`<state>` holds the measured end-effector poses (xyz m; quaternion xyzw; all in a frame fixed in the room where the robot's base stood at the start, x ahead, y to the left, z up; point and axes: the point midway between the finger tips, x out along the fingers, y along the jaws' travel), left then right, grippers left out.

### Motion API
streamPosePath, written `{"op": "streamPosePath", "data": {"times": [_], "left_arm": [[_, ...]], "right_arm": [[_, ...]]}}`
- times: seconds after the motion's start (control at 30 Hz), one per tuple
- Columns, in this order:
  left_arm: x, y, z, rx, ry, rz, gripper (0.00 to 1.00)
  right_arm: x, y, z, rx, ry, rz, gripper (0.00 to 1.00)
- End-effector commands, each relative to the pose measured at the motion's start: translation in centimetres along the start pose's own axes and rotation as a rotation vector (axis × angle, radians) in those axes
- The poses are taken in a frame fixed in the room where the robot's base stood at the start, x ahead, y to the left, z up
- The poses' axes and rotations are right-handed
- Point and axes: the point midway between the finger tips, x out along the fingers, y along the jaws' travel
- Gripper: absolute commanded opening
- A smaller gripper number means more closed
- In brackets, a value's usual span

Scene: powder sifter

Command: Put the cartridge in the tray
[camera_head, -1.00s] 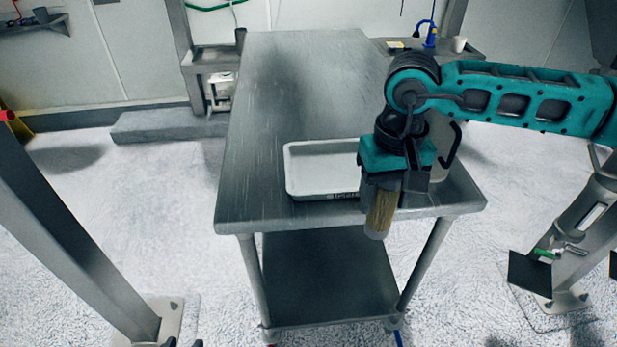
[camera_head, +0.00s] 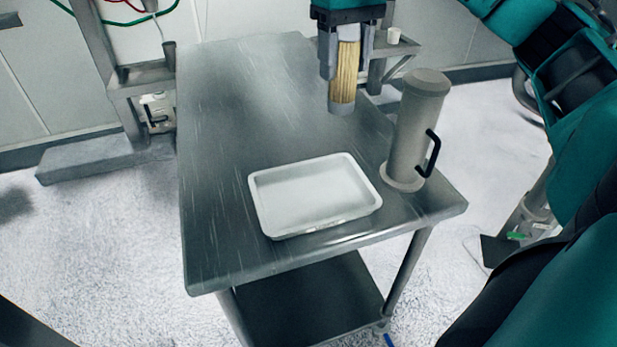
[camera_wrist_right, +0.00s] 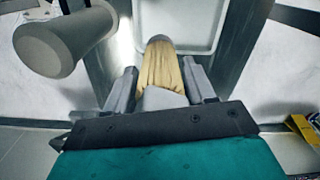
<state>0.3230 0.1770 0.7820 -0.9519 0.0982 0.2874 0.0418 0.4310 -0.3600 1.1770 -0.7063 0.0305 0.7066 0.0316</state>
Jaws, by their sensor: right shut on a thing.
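My right gripper (camera_head: 345,45) is shut on the cartridge (camera_head: 345,75), a yellowish pleated cylinder with a grey end cap. It holds the cartridge upright, cap down, apparently above the far right part of the table. In the right wrist view the cartridge (camera_wrist_right: 160,70) sits between the fingers of the right gripper (camera_wrist_right: 162,88). The white tray (camera_head: 264,212) lies empty on the table, nearer and to the left of the cartridge in the head view. In the wrist view the tray (camera_wrist_right: 205,48) shows beyond the cartridge. My left gripper is not in view.
A grey cylindrical housing (camera_head: 415,125) with a black handle stands upright on the table, right of the tray. The metal table (camera_head: 225,110) is bare to the left and behind the tray.

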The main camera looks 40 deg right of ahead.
Motion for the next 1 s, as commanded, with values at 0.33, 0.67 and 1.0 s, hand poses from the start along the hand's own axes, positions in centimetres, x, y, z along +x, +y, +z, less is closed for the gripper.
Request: {"op": "streamPosePath", "data": {"times": [0.33, 0.67, 1.0], "left_arm": [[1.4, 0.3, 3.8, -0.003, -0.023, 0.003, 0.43], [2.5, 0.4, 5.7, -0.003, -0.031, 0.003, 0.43], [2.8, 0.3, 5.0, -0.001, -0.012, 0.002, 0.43]], "right_arm": [[7.2, 0.0, 0.1, -0.002, -0.006, 0.0, 0.18], [14.0, 0.1, 0.1, 0.001, -0.004, 0.003, 0.18], [17.8, 0.0, 0.1, 0.001, -0.004, 0.002, 0.18]]}}
